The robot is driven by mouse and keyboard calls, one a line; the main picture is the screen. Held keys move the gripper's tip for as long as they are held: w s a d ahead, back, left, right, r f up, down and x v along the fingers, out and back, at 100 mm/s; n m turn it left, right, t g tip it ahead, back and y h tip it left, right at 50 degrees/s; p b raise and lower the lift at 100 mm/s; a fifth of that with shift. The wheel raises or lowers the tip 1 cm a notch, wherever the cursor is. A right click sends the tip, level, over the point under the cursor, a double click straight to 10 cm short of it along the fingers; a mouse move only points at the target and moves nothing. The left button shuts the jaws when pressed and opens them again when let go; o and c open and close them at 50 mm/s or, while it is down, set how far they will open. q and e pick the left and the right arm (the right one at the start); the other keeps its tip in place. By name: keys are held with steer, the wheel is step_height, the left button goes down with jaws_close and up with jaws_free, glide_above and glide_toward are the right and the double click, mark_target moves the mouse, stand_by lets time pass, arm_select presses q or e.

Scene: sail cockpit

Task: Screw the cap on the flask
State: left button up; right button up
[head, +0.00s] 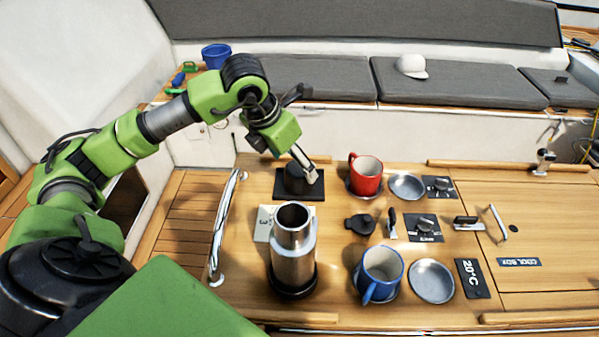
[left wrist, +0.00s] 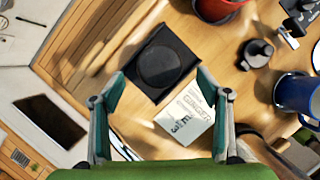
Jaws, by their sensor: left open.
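The steel flask (head: 293,250) stands upright with its mouth open at the front of the wooden table. A black round cap (head: 296,180) stands on a black square mat (head: 283,193) behind the flask; the cap also shows from above in the left wrist view (left wrist: 158,67). My left gripper (head: 286,161) is open and empty, above and close to the cap. In the left wrist view its fingers (left wrist: 160,93) are spread wide, with the cap ahead of the tips, not between them. I cannot clearly make out the flask there. My right gripper is out of view.
A printed card (left wrist: 187,120) lies between mat and flask. A red mug (head: 366,175), a blue mug (head: 382,270), a black knobbed piece (head: 360,224) and metal plates (head: 432,281) stand to the right. A metal rail (head: 225,225) runs along the left edge.

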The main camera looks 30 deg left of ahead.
mark_target(298, 168)
arm_select(q)
steer(key=shift+f, duration=0.15)
steer(key=p+x, duration=0.2)
steer(key=x, duration=0.2)
steer(key=shift+w+f+p, duration=0.1)
steer(key=shift+w+p, duration=0.15)
steer(key=shift+p, duration=0.05)
steer(key=shift+w+f, duration=0.1)
steer(key=shift+f, duration=0.15)
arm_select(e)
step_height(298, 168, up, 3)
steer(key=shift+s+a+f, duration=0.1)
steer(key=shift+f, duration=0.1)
arm_select(q)
steer(key=shift+c, duration=0.3)
steer(key=c, duration=1.1)
